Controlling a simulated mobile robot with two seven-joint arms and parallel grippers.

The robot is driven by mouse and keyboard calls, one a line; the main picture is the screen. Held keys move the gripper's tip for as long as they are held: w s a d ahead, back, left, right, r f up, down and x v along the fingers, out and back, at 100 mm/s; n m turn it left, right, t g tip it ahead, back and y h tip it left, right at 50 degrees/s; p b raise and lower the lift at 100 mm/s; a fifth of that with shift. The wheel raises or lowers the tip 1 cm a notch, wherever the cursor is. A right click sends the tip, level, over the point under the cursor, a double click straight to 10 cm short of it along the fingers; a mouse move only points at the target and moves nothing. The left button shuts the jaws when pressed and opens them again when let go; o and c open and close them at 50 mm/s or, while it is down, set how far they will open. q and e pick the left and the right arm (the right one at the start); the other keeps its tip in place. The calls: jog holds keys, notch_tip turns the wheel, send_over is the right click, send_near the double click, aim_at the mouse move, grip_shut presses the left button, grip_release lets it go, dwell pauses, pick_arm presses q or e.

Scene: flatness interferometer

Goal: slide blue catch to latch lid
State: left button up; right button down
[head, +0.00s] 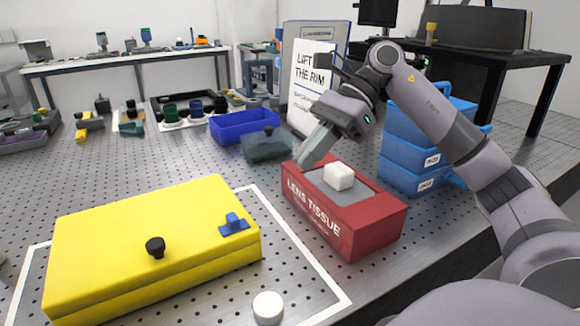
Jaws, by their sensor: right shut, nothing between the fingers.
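A yellow lid (110,235) covers a box inside a white outline on the perforated table at the lower left. A blue catch (234,224) sits on top of the lid near its right end. A black knob (155,247) stands near the middle of the lid. My right gripper (305,163) is shut with nothing in it. It points down at the left back edge of the red lens tissue box, to the right of and behind the blue catch, well apart from it. I cannot tell whether it touches the red box. My left gripper is not in view.
The red lens tissue box (350,226), with white tissue (339,176) on top, stands right of the lid. A white round cap (268,307) lies in front. Blue cases (408,150), a blue bin (245,124) and a sign (312,78) stand behind. Table between lid and bin is clear.

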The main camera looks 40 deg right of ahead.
aim_at(233, 222)
jog(key=x, duration=0.8)
jog(key=shift+w+a+f+p, duration=0.1)
jog(key=shift+a+f+p, duration=0.05)
jog(key=shift+a+p, duration=0.2)
jog(key=shift+w+a+p, duration=0.2)
jog(key=shift+a+p, duration=0.05)
jog(key=shift+a, duration=0.6)
jog(key=shift+w+a+p, duration=0.2)
jog(key=shift+a, duration=0.7)
jog(key=shift+w+a, duration=0.15)
jog(key=shift+a, duration=0.75)
jog(key=shift+w+a, duration=0.15)
jog(key=shift+a, duration=0.8)
